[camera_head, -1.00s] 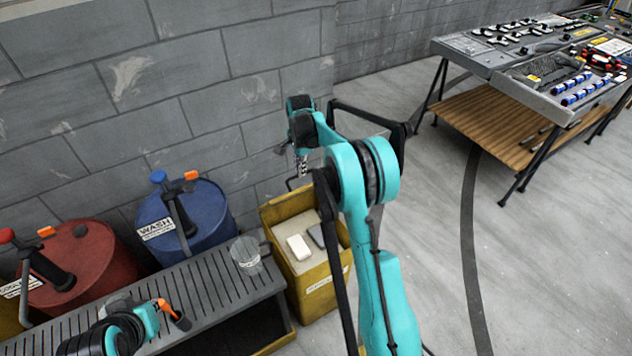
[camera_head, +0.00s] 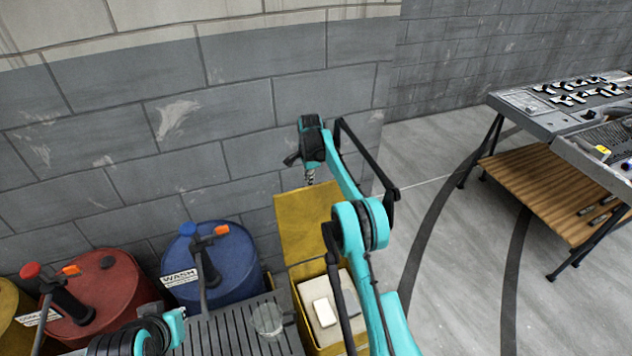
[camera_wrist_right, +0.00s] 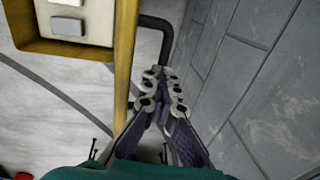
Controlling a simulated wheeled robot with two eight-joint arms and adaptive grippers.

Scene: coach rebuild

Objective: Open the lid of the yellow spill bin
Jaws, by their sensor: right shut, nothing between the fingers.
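The yellow spill bin (camera_head: 310,322) stands at the end of the slatted bench, open at the top, with a white block (camera_head: 324,312) inside. Its yellow lid (camera_head: 306,222) stands raised at the back, its broad face toward the head camera. In the right wrist view the lid (camera_wrist_right: 124,60) shows nearly edge-on, with a black bar handle (camera_wrist_right: 160,28) on its wall side. My right gripper (camera_head: 310,178) is at the lid's top edge, between lid and wall; its fingers (camera_wrist_right: 163,88) are shut and empty. Contact with the lid cannot be told. My left gripper is out of view.
A blue drum (camera_head: 235,270) and a red drum (camera_head: 105,300) stand left of the bin. A clear cup (camera_head: 267,319) is on the slatted bench (camera_head: 230,332). The grey block wall (camera_head: 290,100) is close behind. Open floor lies right, before a workbench (camera_head: 530,105).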

